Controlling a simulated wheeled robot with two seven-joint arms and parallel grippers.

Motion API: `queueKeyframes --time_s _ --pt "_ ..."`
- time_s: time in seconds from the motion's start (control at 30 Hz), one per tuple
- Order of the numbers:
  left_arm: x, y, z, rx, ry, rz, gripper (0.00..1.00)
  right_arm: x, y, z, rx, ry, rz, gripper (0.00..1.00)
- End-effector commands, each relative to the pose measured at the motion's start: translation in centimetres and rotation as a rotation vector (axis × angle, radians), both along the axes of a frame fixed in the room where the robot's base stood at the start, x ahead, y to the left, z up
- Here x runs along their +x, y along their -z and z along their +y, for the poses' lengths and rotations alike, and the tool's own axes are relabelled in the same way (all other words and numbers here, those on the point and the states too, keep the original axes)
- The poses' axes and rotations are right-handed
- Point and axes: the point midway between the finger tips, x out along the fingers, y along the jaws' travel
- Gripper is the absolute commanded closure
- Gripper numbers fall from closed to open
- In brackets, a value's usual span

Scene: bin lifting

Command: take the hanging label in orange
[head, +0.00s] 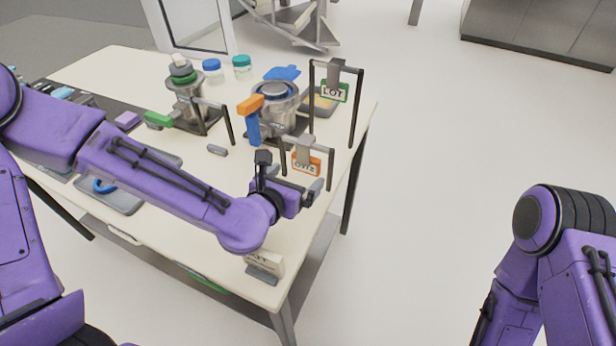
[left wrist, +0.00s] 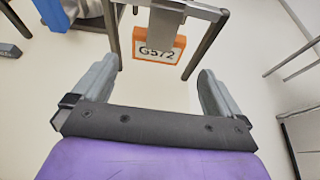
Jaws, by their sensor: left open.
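The orange hanging label (head: 306,164) hangs from a low dark stand near the right edge of the table, below a grey block. In the left wrist view the orange label (left wrist: 160,52) shows a white face reading G572, and its stand (left wrist: 205,45) has a leg on each side of it. My left gripper (head: 292,186) is just in front of the label, toward the near side. In the left wrist view the left gripper's fingers (left wrist: 155,85) are wide apart with nothing between them, and the label is beyond their tips. My right gripper is out of view.
A taller stand with a green label (head: 334,92) is behind, at the table's right edge. Open floor lies right of the table (head: 228,262).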

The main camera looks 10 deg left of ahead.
Motion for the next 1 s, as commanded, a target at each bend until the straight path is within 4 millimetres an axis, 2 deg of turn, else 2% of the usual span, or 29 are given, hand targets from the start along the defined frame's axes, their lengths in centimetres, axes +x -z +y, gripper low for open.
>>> queueKeyframes --time_s 0.03,0.1,0.17,0.3,0.4,0.67,0.7,0.83,1.0 --pt "0.4 0.5 -0.1 -0.002 0.0 -0.004 0.0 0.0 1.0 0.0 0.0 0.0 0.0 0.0" --pt "0.6 0.3 -0.1 -0.002 -0.001 -0.002 0.0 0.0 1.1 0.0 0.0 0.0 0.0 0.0" --pt "1.1 0.3 -0.1 0.0 0.0 0.0 0.0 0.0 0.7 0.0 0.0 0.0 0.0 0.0" --pt "3.5 1.1 -0.2 0.003 0.0 0.001 0.0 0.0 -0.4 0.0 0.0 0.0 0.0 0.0" --pt "4.8 1.8 -0.5 0.0 -0.001 0.002 0.0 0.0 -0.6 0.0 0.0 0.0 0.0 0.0" --pt "5.3 2.2 -0.6 -0.003 -0.001 0.001 0.0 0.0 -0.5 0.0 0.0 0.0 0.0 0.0" --pt "5.3 2.2 -0.6 -0.003 -0.001 0.001 0.06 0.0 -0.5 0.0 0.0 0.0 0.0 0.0" --pt "5.3 2.2 -0.6 -0.003 -0.001 0.001 0.49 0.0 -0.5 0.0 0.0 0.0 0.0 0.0" --pt "5.3 2.2 -0.7 -0.003 -0.001 0.001 0.5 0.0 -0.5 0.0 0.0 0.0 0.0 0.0"
